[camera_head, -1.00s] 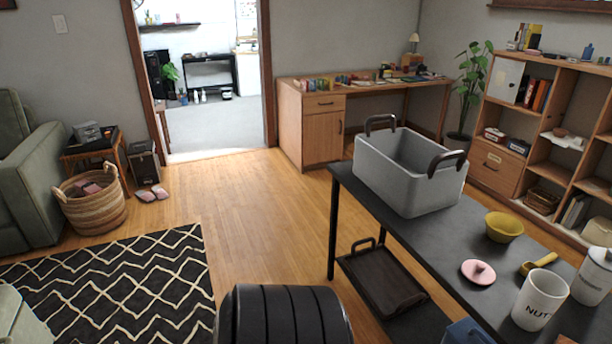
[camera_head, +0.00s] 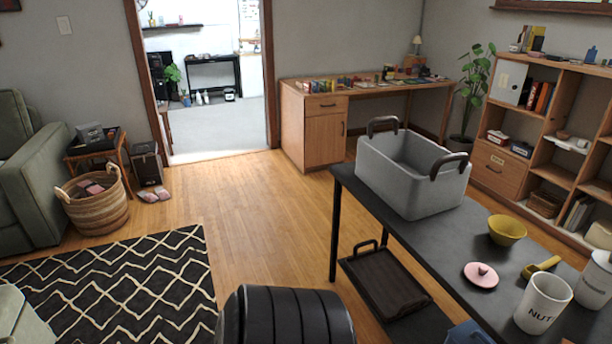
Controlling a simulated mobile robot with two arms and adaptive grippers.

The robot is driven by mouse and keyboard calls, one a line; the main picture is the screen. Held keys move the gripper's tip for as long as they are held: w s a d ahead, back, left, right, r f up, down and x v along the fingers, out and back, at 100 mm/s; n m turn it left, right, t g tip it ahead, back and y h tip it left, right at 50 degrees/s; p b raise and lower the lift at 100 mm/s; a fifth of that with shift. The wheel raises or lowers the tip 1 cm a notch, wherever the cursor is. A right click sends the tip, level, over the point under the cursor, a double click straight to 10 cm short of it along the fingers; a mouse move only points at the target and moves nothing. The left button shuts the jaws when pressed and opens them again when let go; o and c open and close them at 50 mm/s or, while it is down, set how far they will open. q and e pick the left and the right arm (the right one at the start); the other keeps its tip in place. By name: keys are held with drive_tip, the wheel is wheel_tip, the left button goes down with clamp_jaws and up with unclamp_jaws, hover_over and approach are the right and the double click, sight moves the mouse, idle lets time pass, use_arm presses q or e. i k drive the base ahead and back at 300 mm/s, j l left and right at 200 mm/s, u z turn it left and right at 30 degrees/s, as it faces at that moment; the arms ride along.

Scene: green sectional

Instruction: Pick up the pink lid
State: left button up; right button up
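The pink lid (camera_head: 481,275) is a small round disc with a knob on top. It lies on the dark table (camera_head: 452,248), toward the near right of the view, between the grey bin and the white mug. Nothing touches or covers it. Neither of my grippers shows in the head view.
A grey bin (camera_head: 408,184) with dark handles stands at the table's far end. A yellow bowl (camera_head: 507,230), a mustard scoop (camera_head: 541,267), a white mug (camera_head: 543,302) and a white canister (camera_head: 597,280) stand around the lid. A dark tray (camera_head: 385,282) sits on the lower shelf.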

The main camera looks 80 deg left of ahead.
sight(481, 274)
drive_tip(key=u, duration=1.35)
